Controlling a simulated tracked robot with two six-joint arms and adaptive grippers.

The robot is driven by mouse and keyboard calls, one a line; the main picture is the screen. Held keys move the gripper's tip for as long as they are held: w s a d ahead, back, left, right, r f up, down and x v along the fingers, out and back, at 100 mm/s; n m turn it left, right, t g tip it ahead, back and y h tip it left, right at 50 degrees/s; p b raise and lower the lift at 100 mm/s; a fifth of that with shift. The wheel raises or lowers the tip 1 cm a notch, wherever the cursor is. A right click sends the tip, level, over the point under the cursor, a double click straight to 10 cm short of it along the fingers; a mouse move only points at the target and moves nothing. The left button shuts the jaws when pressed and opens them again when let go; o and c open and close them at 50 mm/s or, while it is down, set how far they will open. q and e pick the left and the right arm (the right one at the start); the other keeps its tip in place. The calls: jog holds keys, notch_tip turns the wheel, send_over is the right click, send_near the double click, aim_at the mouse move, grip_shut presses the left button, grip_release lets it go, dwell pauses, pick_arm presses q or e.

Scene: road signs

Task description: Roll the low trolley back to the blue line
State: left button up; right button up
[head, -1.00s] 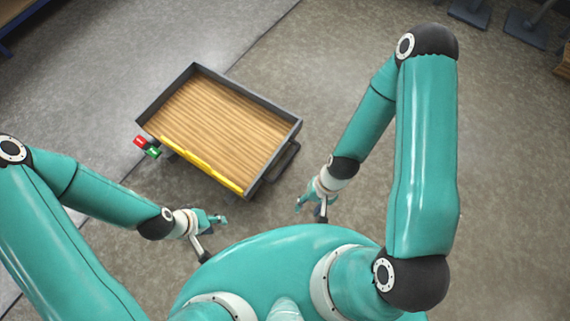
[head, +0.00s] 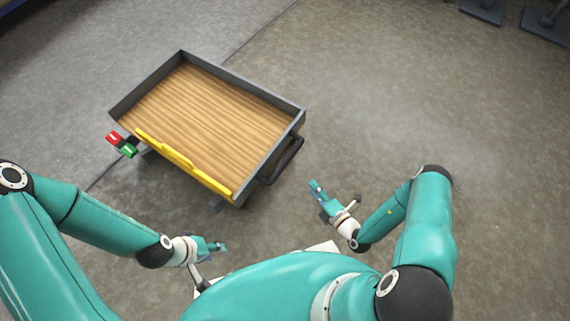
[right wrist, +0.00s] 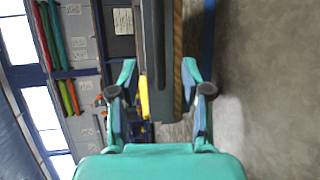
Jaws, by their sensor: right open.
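The low trolley (head: 243,188) stands ahead of me, left of centre in the head view. It has a wooden deck, dark grey walls, a yellow strip (head: 182,163) on its near edge and a dark handle (head: 287,158) on its right side. My right gripper (head: 335,192) is open and empty, apart from the handle, to its lower right. In the right wrist view, the trolley's dark wall (right wrist: 157,60) shows beyond the open fingers. My left gripper (head: 214,264) is open and empty, below the trolley's near edge. I cannot make out the blue line for sure.
A red tag (head: 114,138) and a green tag (head: 129,151) stick out at the trolley's near left corner. Dark sign bases (head: 483,10) stand at the far right. The concrete floor right of the trolley is clear. The right wrist view shows shelving (right wrist: 85,75) at left.

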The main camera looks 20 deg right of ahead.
aim_at(288, 159)
jog(key=shift+b+x, duration=2.2)
jog(key=shift+x, duration=6)
jog(key=shift+a+r, duration=0.1)
jog(key=shift+r, duration=0.05)
grip_shut()
